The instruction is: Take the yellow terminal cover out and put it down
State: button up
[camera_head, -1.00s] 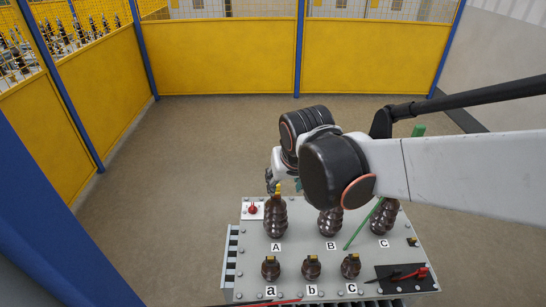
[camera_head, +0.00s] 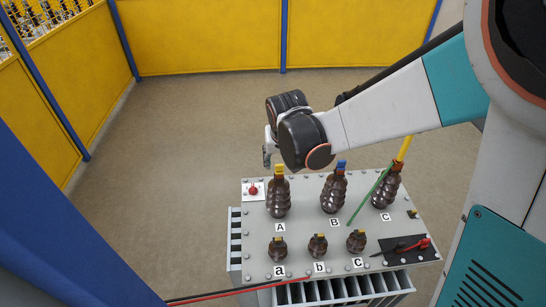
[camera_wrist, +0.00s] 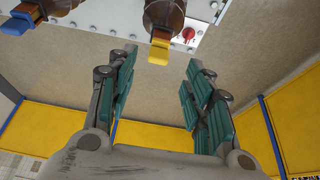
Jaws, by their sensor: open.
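The yellow terminal cover (camera_head: 279,169) sits on top of the tall brown bushing A (camera_head: 278,196). In the wrist view the cover (camera_wrist: 159,51) lies just ahead of the fingertips, roughly midway between them. My gripper (camera_head: 268,156) is above and slightly left of the cover in the head view, apart from it. The wrist view shows its green-padded fingers (camera_wrist: 158,72) spread wide and empty. A blue cover (camera_head: 341,164) sits on the tall bushing B; it also shows at the upper left of the wrist view (camera_wrist: 16,24).
The grey transformer top (camera_head: 300,228) carries three short bushings in front and a red knob (camera_head: 253,190) left of A. A green rod (camera_head: 370,195) leans between B and C. A black pad with red and black items (camera_head: 408,248) is at right. Floor beyond is clear.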

aim_at(280, 165)
jog(key=shift+b+x, duration=1.85)
jog(key=shift+x, duration=1.65)
jog(key=shift+w+d+r, duration=0.1)
jog(key=shift+r, duration=0.05)
grip_shut()
